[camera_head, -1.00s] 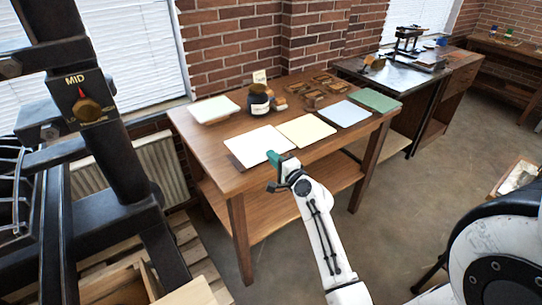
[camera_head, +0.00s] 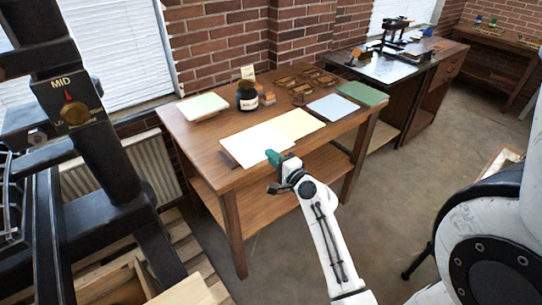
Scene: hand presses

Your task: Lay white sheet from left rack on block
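The white sheet (camera_head: 247,141) lies at the left end of a row of flat sheets along the front of the wooden table, with a brown rack edge (camera_head: 229,159) showing under its left side. My gripper (camera_head: 273,157) has teal fingertips and is at the sheet's front right edge. I cannot tell whether the fingers are closed on the sheet or only beside it; the gap between them is hidden. I cannot pick out for sure which thing is the block.
A cream sheet (camera_head: 298,123), a light blue sheet (camera_head: 334,107) and a green sheet (camera_head: 363,93) lie to the right. A dark jar (camera_head: 247,97) and a pale tray (camera_head: 203,107) stand behind. A press frame (camera_head: 105,140) fills the left. A bench with a small press (camera_head: 393,36) stands back right.

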